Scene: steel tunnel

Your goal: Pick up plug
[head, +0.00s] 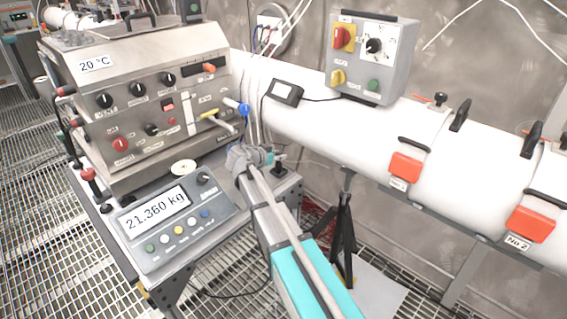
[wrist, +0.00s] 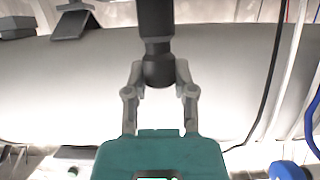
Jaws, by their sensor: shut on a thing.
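The plug (wrist: 156,28) is a black, stepped cylinder in the wrist view, running down from the top edge to a rounded black end. My gripper (wrist: 159,72) is shut on it, with one grey finger on each side of its lower end. The teal gripper body fills the bottom middle of the wrist view. In the head view my gripper (head: 276,157) is small, above the far right corner of the bench, pointing right. I cannot clearly make out the plug there.
A large white pipe (head: 320,134) with red latches runs behind my gripper. A steel control unit (head: 150,95) and a scale display (head: 172,220) reading 21.360 kg stand left of my arm. A grey switch box (head: 372,58) sits above the pipe. Cables hang near the wall.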

